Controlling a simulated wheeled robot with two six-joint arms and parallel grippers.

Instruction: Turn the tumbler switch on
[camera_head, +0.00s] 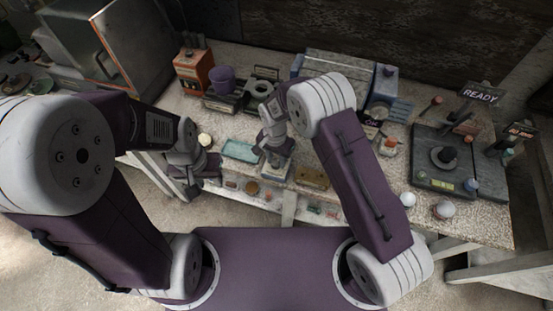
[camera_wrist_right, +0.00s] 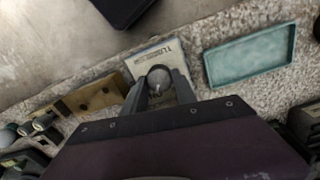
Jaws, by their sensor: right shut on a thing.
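The tumbler switch (camera_head: 277,172) is a small pale panel near the front edge of the table, mostly under my right gripper in the head view. In the right wrist view its pale plate (camera_wrist_right: 150,57) carries partly readable lettering. A grey rounded knob (camera_wrist_right: 158,75) stands between my right fingertips. My right gripper (camera_wrist_right: 160,83) is shut on this knob; it also shows in the head view (camera_head: 277,158). Which way the lever leans is hard to tell. My left gripper (camera_head: 192,186) hangs at the table's front left, away from the switch; its jaws are too unclear to judge.
A teal tray (camera_head: 240,150) lies left of the switch and a brass-coloured block (camera_head: 312,178) right of it. A purple cup (camera_head: 222,79) and an orange device (camera_head: 193,70) stand at the back left. A dark device (camera_head: 446,160) and pale balls (camera_head: 444,210) are at the right.

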